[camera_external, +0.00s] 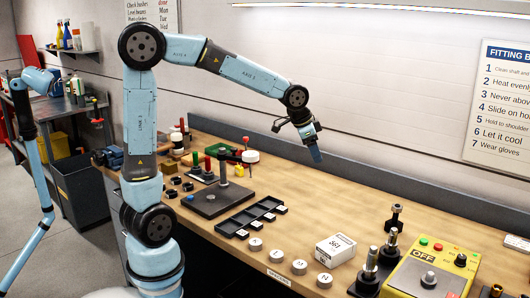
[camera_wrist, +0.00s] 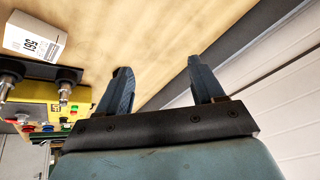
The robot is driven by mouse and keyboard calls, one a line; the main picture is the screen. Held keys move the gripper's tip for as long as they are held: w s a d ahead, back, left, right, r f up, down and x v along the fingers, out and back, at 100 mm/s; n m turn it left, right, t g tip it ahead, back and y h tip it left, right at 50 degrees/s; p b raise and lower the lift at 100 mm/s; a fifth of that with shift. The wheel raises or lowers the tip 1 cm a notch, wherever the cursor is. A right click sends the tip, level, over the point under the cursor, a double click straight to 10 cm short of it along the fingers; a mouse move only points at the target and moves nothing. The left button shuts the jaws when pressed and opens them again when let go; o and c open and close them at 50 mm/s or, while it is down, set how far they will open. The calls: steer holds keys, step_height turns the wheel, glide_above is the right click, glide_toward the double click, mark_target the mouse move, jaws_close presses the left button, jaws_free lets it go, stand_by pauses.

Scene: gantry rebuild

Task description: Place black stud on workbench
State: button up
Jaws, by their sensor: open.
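A dark upright piece (camera_external: 395,217), which may be the black stud, stands on the wooden workbench (camera_external: 345,200) at the right, behind two metal-topped posts. I cannot make it out in the wrist view. My gripper (camera_external: 316,155) hangs in the air above the bench, near its back edge, to the left of and above that dark piece. In the wrist view, my gripper (camera_wrist: 159,66) has its two blue fingers wide apart, with nothing between them but bare wood beyond.
A white box marked 561 (camera_external: 335,249) sits near several round white discs (camera_external: 299,267). A yellow control box (camera_external: 432,272) and two posts (camera_external: 371,262) stand at the right. A black tray (camera_external: 252,216) and a post on a plate (camera_external: 218,199) are to the left. The bench's back middle is clear.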

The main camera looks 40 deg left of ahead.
steer(key=s+a+r+n+t+y, duration=0.1)
steer(key=s+a+n, duration=0.8)
steer(key=s+a, duration=1.5)
steer(key=shift+a+r+y, duration=0.5)
steer(key=shift+a+r, duration=0.3)
steer(key=shift+r, duration=0.1)
